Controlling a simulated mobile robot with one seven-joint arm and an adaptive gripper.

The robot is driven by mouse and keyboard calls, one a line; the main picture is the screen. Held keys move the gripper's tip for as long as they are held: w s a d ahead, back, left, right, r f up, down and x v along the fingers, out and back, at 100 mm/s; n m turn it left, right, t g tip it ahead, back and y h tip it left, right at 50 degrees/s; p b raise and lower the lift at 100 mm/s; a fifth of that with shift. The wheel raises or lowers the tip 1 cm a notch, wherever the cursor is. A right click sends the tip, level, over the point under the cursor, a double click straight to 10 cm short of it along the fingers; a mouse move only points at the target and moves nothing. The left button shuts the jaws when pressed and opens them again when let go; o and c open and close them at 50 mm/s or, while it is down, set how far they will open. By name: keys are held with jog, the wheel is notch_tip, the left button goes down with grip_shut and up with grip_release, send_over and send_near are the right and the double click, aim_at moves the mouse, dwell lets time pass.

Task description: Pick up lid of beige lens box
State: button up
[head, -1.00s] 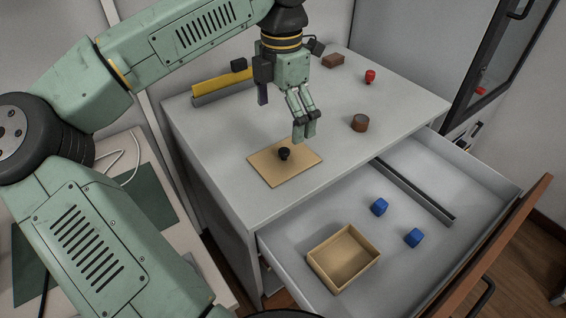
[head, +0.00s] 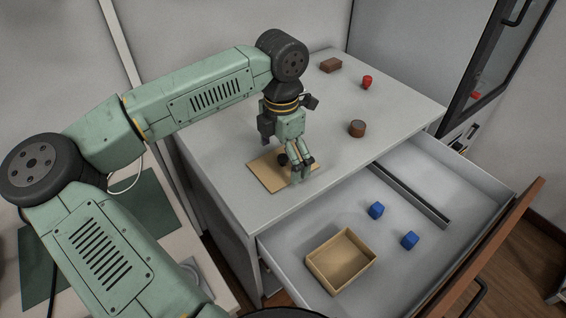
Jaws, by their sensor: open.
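The lid (head: 264,172) is a flat beige square with a round black knob (head: 283,159). It lies on the light grey cabinet top, near the front left edge. My gripper (head: 301,178) is open and points down just right of and in front of the knob. Its fingers overlap the lid's right side in the picture; I cannot tell whether they touch anything. The beige box (head: 341,262), without its lid, sits in the open drawer below.
The drawer (head: 437,177) is pulled out and holds two blue cubes (head: 376,210) and a grey divider (head: 410,194). On the cabinet top stand a brown cylinder (head: 357,128), a red piece (head: 367,82) and a brown block (head: 330,65).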

jog(key=c, duration=2.3)
